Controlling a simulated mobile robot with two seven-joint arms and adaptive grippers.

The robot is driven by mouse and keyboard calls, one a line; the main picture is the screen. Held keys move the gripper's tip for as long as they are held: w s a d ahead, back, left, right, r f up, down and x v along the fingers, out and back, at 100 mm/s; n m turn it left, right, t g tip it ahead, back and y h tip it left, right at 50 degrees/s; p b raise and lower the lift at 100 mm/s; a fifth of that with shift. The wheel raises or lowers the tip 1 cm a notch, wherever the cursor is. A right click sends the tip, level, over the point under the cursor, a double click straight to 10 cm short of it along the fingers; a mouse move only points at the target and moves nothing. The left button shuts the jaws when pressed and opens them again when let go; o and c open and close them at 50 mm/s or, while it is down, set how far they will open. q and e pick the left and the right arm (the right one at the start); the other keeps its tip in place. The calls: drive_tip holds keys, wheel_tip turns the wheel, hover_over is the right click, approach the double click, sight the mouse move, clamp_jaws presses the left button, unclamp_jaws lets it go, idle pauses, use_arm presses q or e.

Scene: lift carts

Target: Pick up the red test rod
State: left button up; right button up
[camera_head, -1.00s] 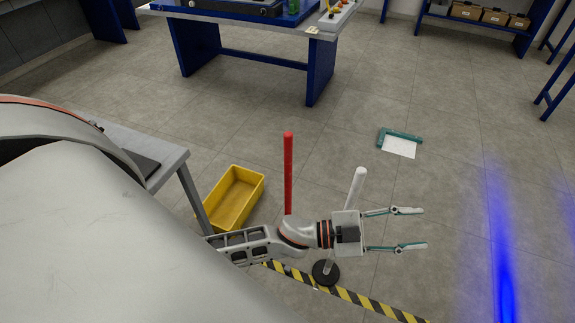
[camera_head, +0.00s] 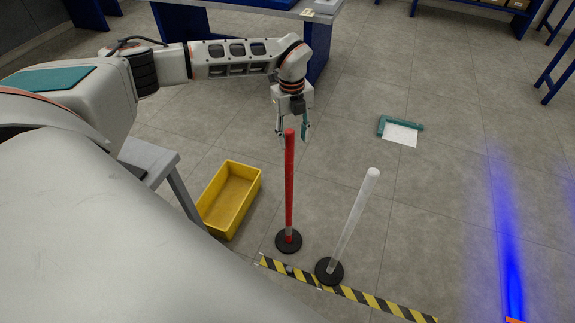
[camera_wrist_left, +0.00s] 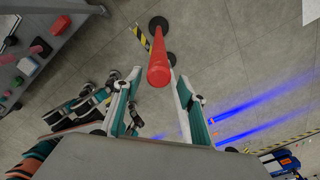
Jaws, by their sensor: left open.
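The red test rod (camera_head: 289,185) stands upright on a round black base on the floor. My left gripper (camera_head: 292,132) is open and points down at the rod's top in the head view. In the left wrist view the red rod (camera_wrist_left: 158,68) shows end-on between the two open fingers, near their tips (camera_wrist_left: 155,82). I cannot tell whether a finger touches it. A white rod (camera_head: 352,220) on its own black base stands to the right of the red one. My right gripper is not in the head view.
A yellow bin (camera_head: 231,198) lies on the floor left of the red rod. Black-and-yellow tape (camera_head: 350,293) runs in front of the bases. A teal-edged white sheet (camera_head: 400,134) lies to the right. A blue-legged table (camera_head: 318,45) stands behind my left arm.

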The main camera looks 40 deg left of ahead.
sight(290, 149)
use_arm(q)
drive_tip(key=shift+w+a+r+y, duration=0.2)
drive_tip(key=shift+a+y, duration=0.1)
drive_tip(key=shift+a, duration=0.45)
drive_tip(key=shift+a+f+n, duration=0.15)
drive_tip(key=shift+a+n, duration=0.05)
drive_tip(key=shift+n, duration=0.1)
wheel_tip(290, 149, down, 7)
drive_tip(key=shift+d+f+b, duration=0.15)
drive_tip(key=shift+b, duration=0.6)
drive_tip(key=shift+c, duration=1.1)
clamp_jaws()
drive_tip(key=shift+w+r, duration=0.1)
drive_tip(key=shift+r, duration=0.1)
